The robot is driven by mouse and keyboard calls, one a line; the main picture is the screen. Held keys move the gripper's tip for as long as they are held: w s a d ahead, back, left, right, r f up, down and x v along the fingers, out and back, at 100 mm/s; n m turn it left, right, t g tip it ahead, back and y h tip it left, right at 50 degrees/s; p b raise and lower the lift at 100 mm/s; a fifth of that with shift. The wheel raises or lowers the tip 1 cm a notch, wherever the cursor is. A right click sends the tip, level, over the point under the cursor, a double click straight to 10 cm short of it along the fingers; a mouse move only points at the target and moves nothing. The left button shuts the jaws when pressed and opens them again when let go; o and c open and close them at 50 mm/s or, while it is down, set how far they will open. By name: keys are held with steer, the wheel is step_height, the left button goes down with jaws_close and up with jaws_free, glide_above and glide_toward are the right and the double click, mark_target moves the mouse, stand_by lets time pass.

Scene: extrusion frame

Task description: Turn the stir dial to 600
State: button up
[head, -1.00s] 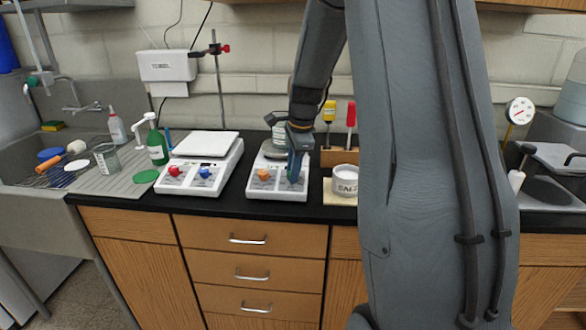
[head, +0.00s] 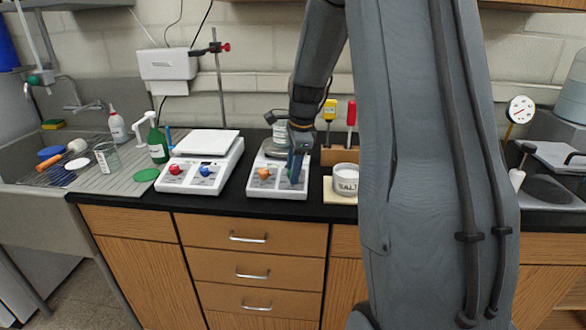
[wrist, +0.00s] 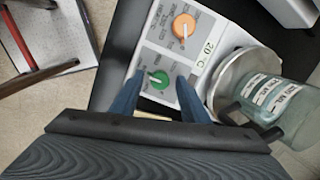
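A white hotplate (head: 266,191) stands on the black counter with two dials on its front panel. The orange dial (head: 264,174) is on the left; it also shows in the wrist view (wrist: 184,26). The green dial (wrist: 158,80) is on the right and is mostly hidden by my fingers in the head view. Its white pointer mark shows, but I cannot read the scale numbers around it or tell which dial is labelled stir. My gripper (wrist: 160,79) is open, with one blue finger on each side of the green dial. I cannot tell whether the fingers touch it.
A glass bottle (wrist: 275,100) stands on the hotplate's round top, close to my gripper. A second white device (head: 203,172) with red and blue dials is to the left.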

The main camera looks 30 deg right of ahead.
steer(key=b+v, duration=0.2)
steer(key=v, duration=0.5)
steer(key=shift+r, duration=0.4)
